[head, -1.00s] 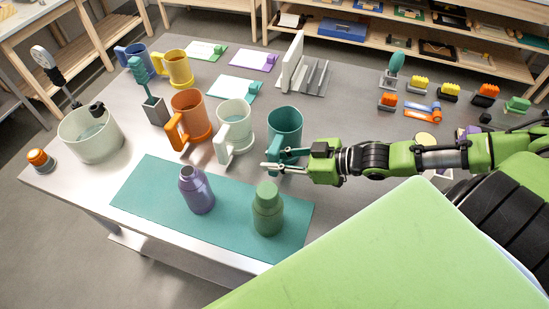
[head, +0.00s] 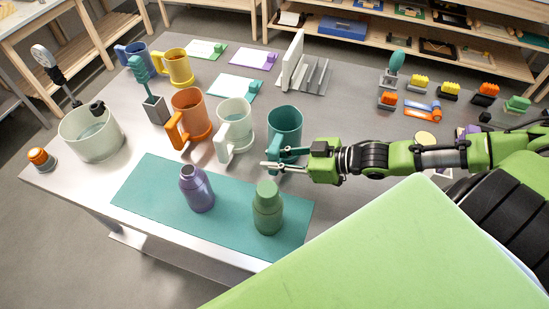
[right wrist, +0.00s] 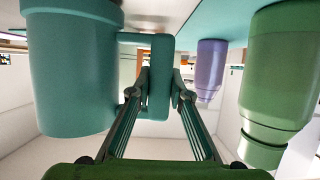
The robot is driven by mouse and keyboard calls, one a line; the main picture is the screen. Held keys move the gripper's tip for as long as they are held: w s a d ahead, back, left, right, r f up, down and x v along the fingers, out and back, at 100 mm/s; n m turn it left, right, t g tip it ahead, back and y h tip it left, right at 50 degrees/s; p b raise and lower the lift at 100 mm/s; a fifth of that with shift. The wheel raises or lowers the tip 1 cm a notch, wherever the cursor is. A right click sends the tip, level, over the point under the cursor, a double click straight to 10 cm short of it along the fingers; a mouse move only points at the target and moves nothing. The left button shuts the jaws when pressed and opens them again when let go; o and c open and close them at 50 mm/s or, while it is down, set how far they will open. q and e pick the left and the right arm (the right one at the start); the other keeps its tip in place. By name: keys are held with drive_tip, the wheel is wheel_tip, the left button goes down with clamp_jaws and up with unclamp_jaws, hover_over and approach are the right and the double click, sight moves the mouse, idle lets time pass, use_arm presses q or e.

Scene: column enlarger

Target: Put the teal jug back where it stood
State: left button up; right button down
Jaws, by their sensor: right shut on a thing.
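The teal jug (head: 286,121) is at the right end of a row with the orange jug (head: 190,112) and the white jug (head: 235,122). It is upright at the table; whether a small gap lies under it I cannot tell. My right gripper (head: 268,166) is shut on its handle, on the near side of the jug. In the right wrist view, which looks upside down, the teal jug (right wrist: 72,75) fills the left and its handle (right wrist: 160,80) sits between my two fingers (right wrist: 160,95). My left gripper is not in view.
A teal mat (head: 145,195) in front holds a purple bottle (head: 197,190) and a green bottle (head: 267,208), the green one close to my right gripper. A grey rack (head: 305,72) stands behind. Several brushes (head: 448,92) stand at right. Bare table lies right of the jug.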

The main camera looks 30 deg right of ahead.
drive_tip(key=shift+f+b, duration=0.4)
drive_tip(key=shift+f, duration=0.1)
idle(0.4)
drive_tip(key=c, duration=1.8)
unclamp_jaws()
drive_tip(key=shift+f, duration=0.1)
